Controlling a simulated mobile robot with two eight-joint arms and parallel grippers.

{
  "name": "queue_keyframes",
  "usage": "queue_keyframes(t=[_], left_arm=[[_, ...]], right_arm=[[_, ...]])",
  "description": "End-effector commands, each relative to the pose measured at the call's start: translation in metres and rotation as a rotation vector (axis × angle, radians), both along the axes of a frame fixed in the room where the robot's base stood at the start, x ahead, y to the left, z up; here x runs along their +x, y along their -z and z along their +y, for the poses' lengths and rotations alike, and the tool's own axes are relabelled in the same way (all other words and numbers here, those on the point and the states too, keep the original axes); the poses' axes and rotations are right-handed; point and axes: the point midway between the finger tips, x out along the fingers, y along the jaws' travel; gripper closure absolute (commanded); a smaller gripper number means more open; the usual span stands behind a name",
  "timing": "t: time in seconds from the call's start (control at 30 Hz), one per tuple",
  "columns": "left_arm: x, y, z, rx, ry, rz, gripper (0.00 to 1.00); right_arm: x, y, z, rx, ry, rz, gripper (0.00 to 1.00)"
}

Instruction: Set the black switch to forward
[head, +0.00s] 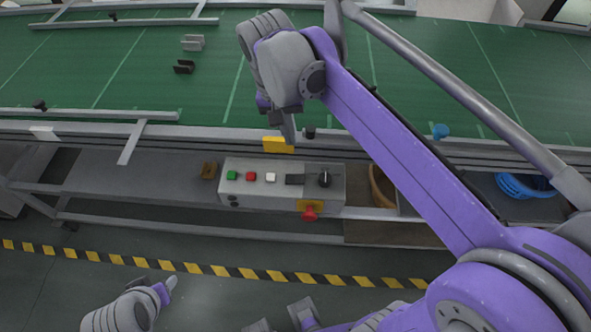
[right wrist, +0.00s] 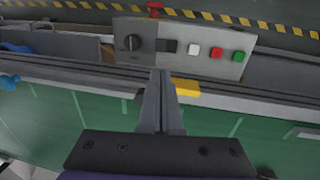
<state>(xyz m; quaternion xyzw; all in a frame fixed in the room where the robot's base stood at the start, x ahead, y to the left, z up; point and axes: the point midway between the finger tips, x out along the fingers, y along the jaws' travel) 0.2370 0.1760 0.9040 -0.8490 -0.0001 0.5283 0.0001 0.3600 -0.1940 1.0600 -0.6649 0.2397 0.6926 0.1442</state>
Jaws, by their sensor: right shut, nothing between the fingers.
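The black switch (head: 325,178) is a round knob at the right end of a grey control box (head: 235,189). In the right wrist view the switch (right wrist: 132,42) is at the box's left end, with a light pointer mark; its setting label is too small to read. My right gripper (head: 290,130) is above and behind the box, left of the switch in the head view, apart from it. Its fingers (right wrist: 159,85) are together and empty, pointing towards the box. My left gripper (head: 170,284) is low at the lower left, far from the box; its jaw state is unclear.
The box also carries a green button (head: 232,175), a red button (head: 251,176), a white button (head: 271,177) and a red emergency knob (head: 309,213). A yellow block (head: 278,145) sits on the rail behind it. A green conveyor (head: 130,70) lies beyond.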

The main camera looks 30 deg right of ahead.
Motion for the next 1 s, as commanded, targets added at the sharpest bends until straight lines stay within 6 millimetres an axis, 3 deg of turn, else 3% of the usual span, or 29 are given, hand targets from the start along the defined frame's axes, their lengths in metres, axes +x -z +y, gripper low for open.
queue_keyframes(t=[0.27,0.7,1.0], left_arm=[[-0.001,0.002,0.0,0.0,0.0,0.001,0.5],[-0.002,0.01,0.0,0.0,0.0,0.005,0.5],[-0.003,0.012,0.0,0.0,0.0,0.005,0.5]], right_arm=[[-0.001,0.02,-0.002,0.001,0.0,-0.001,1.0],[-0.008,0.109,-0.013,0.0,-0.001,-0.001,1.0],[-0.01,0.138,-0.016,0.001,-0.001,-0.002,1.0]])
